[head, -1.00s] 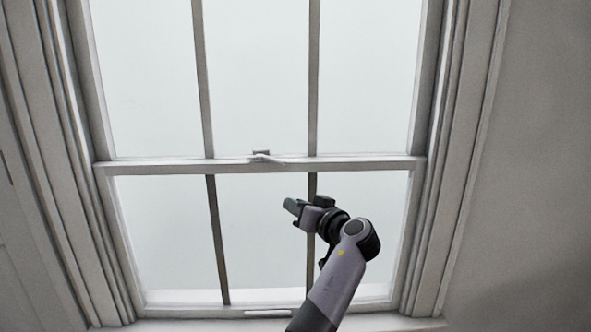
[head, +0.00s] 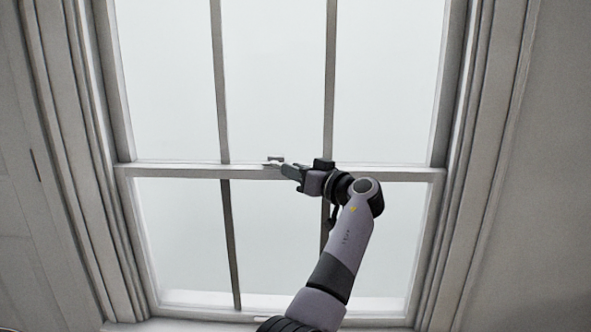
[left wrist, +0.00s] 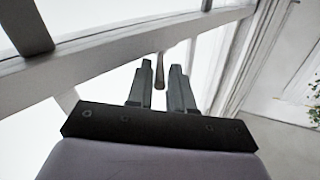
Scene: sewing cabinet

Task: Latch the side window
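The side window (head: 140,171) is a tall sash window with a pale meeting rail across its middle. Its small latch (head: 275,159) sits on that rail, left of the centre-right glazing bar. My left gripper (head: 286,170) is at the rail, at the right end of the latch, and hides part of it. In the left wrist view its two dark fingers (left wrist: 162,88) are apart. The thin latch lever (left wrist: 160,70) shows in the gap between them; I cannot tell whether it touches either finger. My right gripper is in neither view.
The window frame's deep moulding (head: 478,170) stands on the right, with bare wall (head: 550,170) beyond. The lower sash's bottom rail and sill are below my arm. A green plant (left wrist: 314,100) shows at the right edge of the left wrist view.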

